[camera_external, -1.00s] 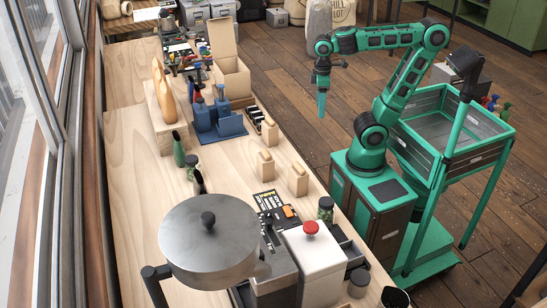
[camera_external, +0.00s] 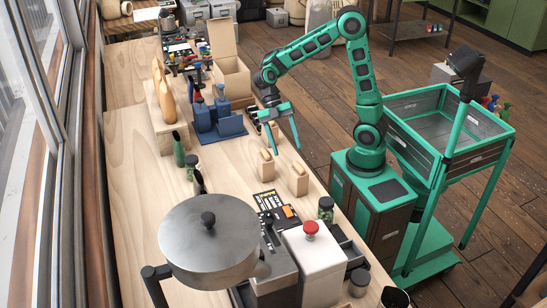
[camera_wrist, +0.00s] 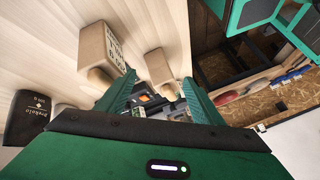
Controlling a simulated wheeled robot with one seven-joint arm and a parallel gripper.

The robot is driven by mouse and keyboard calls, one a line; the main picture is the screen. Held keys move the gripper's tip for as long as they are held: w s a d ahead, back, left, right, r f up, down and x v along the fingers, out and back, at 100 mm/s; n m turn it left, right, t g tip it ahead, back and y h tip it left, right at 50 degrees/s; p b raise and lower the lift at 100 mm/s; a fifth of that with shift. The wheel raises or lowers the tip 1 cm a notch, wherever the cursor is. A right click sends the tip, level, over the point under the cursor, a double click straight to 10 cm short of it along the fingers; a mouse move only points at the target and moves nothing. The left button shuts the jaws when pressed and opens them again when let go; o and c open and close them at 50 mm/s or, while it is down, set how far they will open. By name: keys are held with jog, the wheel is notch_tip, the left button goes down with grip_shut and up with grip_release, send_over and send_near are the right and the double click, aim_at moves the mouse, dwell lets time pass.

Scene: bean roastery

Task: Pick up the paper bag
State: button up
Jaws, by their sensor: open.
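Small tan paper bags stand on the wooden worktop in the external view: one on the left (camera_external: 265,170), one on the right (camera_external: 299,182), and a third (camera_external: 268,134) farther back, partly behind my gripper. My gripper (camera_external: 285,149) is open and empty, pointing down above the worktop, just beyond the two nearer bags. In the wrist view, my fingers (camera_wrist: 160,88) are spread apart. A bag with printing (camera_wrist: 105,48) lies ahead to the left, and another bag (camera_wrist: 159,68) lies beyond the gap between the fingers. I cannot tell which bag the task means.
A blue stand (camera_external: 222,128) and an open cardboard box (camera_external: 232,78) are at the back. A roaster drum (camera_external: 208,245) and a white machine with a red knob (camera_external: 316,262) fill the front. A dark labelled package (camera_wrist: 28,115) shows in the wrist view.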

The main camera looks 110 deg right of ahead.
notch_tip(320, 180, up, 6)
jog(key=w+r+n+y, duration=0.1)
jog(key=n+y, duration=0.5)
jog(key=n, duration=0.1)
send_near(296, 162)
jog(key=shift+a, duration=0.75)
jog(key=x, duration=0.5)
jog(key=shift+w+a+f, duration=0.1)
jog(key=shift+w+f, duration=0.1)
jog(key=shift+w, duration=0.15)
jog(key=x, duration=0.4)
jog(key=shift+s+f, duration=0.1)
jog(key=shift+s, duration=0.3)
jog(key=shift+a+f, duration=0.25)
jog(key=shift+a, duration=0.2)
jog(key=c, duration=1.5)
